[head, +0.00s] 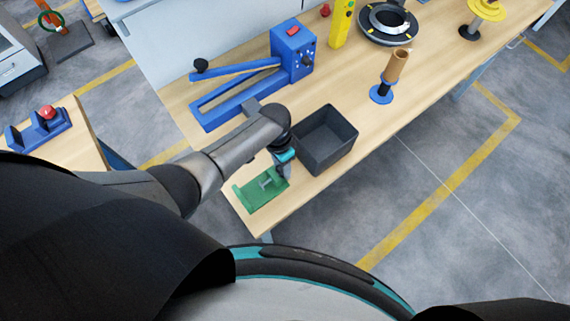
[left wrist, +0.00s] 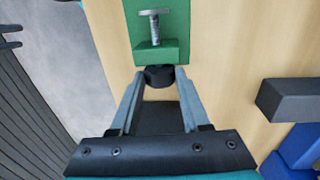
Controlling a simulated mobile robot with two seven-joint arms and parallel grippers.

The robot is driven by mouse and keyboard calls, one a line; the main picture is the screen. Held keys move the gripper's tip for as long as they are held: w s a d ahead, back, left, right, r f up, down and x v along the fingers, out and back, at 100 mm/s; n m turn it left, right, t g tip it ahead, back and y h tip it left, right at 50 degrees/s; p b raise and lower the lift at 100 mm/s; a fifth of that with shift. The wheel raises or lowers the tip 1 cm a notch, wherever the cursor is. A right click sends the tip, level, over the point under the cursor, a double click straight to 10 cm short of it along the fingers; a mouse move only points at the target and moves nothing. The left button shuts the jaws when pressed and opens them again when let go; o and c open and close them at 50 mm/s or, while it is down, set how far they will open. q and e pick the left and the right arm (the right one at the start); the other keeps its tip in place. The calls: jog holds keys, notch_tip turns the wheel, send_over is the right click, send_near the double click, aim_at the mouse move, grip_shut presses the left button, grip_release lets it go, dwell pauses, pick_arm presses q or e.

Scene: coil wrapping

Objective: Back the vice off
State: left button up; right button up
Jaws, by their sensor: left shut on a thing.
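The green vice (head: 252,193) lies on the near corner of the wooden bench. Its silver screw with a flat round end (left wrist: 154,24) passes through a green end block (left wrist: 146,52) in the left wrist view. A dark round knob (left wrist: 159,71) sits at the screw's outer end. My left gripper (head: 284,172) is at the vice's right end, and its two fingers are shut on the knob, one on each side. The arm and gripper hide part of that end in the head view. My right gripper is not in view.
A dark grey open bin (head: 344,151) stands right beside my left gripper. Behind are a blue lever machine (head: 293,62), a brown roll on a blue spindle (head: 395,68) and a black ring (head: 386,40). A side table (head: 84,151) stands at left.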

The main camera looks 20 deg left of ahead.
pick_arm(q)
jog(key=shift+t+y, duration=0.3)
jog(key=shift+y, duration=0.1)
jog(key=shift+s+d, duration=0.1)
jog(key=shift+s, duration=0.05)
jog(key=shift+s+f+t+y, duration=0.1)
jog(key=shift+t+y, duration=0.2)
jog(key=shift+y, duration=0.1)
jog(key=shift+s+d+t+y, duration=0.1)
jog(key=shift+t+y, duration=0.3)
jog(key=shift+y, duration=0.15)
jog(key=shift+s+d+t+y, duration=0.1)
jog(key=shift+t+y, duration=0.3)
jog(key=shift+y, duration=0.15)
jog(key=shift+f, duration=0.1)
jog(key=shift+s+d+f+t+y+b, duration=0.1)
jog(key=shift+d+f+t+y+b, duration=0.1)
jog(key=shift+t+y+b, duration=0.25)
jog(key=shift+s+d+t+y+b, duration=0.1)
jog(key=shift+t+y+b, duration=0.35)
jog(key=shift+y, duration=0.5)
